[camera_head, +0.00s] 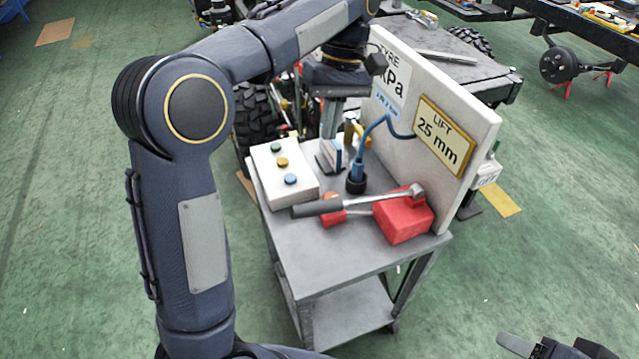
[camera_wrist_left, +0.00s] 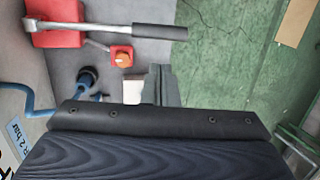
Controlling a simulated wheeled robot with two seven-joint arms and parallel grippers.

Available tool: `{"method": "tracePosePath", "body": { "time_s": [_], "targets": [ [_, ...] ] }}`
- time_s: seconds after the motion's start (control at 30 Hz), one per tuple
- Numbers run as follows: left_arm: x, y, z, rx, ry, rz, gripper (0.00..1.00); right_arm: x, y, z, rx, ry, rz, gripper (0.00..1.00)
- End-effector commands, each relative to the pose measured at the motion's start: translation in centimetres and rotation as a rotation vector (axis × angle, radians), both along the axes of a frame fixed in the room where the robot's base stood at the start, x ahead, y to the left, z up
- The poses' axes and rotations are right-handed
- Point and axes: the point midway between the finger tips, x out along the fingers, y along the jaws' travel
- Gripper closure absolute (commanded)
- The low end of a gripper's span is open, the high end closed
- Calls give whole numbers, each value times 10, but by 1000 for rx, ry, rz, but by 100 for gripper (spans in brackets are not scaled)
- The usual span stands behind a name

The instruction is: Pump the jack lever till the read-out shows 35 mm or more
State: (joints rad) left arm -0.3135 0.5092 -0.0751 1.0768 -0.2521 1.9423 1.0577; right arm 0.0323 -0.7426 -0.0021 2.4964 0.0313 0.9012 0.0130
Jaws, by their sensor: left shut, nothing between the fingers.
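The red jack (camera_head: 403,217) sits on the cart top, with its metal lever (camera_head: 375,198) lying almost level and its black handle (camera_head: 316,208) pointing left. The jack (camera_wrist_left: 57,22) and the black handle (camera_wrist_left: 160,32) also show in the left wrist view. The LIFT read-out (camera_head: 445,137) on the white board shows 25 mm. My left gripper (camera_head: 330,130) is shut and empty, above the back of the cart, behind and apart from the handle; its fingers also show in the left wrist view (camera_wrist_left: 160,72). My right gripper (camera_head: 545,348) is partly cut off at the bottom right, its opening unclear.
An orange knob on a red base (camera_wrist_left: 122,58) is close to the handle. A white button box (camera_head: 283,175), a blue hose in a black holder (camera_head: 356,182) and the upright white board (camera_head: 480,120) crowd the cart. The cart's front top (camera_head: 335,262) is clear.

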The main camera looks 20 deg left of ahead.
Motion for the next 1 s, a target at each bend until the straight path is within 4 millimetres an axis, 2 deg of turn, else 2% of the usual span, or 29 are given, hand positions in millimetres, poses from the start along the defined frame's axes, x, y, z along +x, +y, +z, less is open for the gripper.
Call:
{"method": "tracePosePath", "body": {
  "time_s": [0.3, 0.47, 1.0],
  "targets": [
    [0, 0, -1, 0, 0, 1, 100, 0, 0, 0, 0, 0, 0, 40],
    [-4, 1, -12, 0, 1, 0, 100, 0, 0, -3, 0, 0, 0, 40],
    [-36, 3, -111, -1, 2, 0, 100, 0, 0, -11, 0, 0, 0, 40]
  ]
}}
